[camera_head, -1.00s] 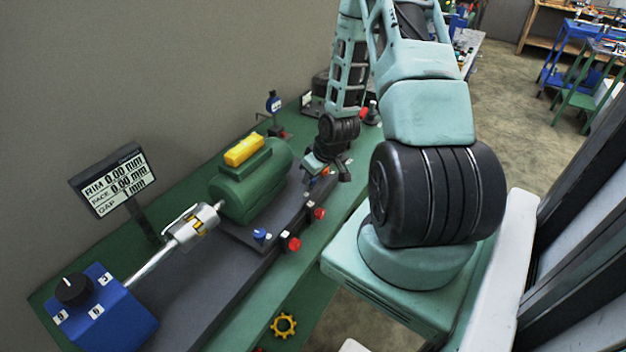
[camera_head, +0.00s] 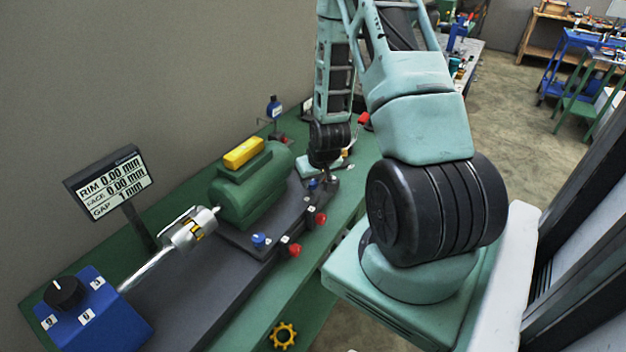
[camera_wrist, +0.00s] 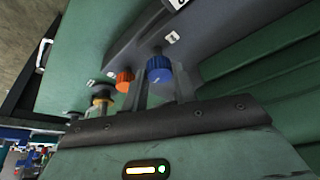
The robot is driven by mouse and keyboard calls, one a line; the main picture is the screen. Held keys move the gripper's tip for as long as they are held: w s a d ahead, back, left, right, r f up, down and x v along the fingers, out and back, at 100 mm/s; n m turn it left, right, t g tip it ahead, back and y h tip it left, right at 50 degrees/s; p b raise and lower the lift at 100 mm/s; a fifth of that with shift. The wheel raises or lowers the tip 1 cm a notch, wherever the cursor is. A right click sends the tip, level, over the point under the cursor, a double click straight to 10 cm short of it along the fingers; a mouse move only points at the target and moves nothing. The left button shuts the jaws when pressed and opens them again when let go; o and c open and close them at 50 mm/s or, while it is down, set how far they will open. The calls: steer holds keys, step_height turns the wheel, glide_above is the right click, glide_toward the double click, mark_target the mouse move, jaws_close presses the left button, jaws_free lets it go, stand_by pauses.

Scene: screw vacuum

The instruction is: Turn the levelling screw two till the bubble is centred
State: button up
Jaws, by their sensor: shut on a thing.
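My gripper (camera_head: 318,187) points down at the far end of the grey bed plate in the head view. In the wrist view my gripper (camera_wrist: 160,82) is shut on a blue ribbed screw knob (camera_wrist: 160,67), which shows at the fingertips. The knob also shows small in the head view (camera_head: 312,184), partly hidden by my gripper. An orange-red knob (camera_wrist: 124,80) is just left of it in the wrist view. Another blue screw (camera_head: 258,240) stands at the near motor foot. I cannot make out a bubble or the screw's number.
A green motor (camera_head: 250,190) with a yellow block (camera_head: 243,152) on top is beside my gripper. Red knobs (camera_head: 294,250) line the bed edge. A display (camera_head: 108,183) reads rim 0.00, face 0.00, gap 1 mm. A blue box (camera_head: 100,318) with a dial stands near left.

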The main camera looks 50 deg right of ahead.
steer(key=o, duration=1)
steer(key=p+v, duration=1.7)
steer(key=p, duration=0.1)
steer(key=shift+s+r, duration=0.1)
steer(key=shift+r, duration=0.1)
stand_by(0.4)
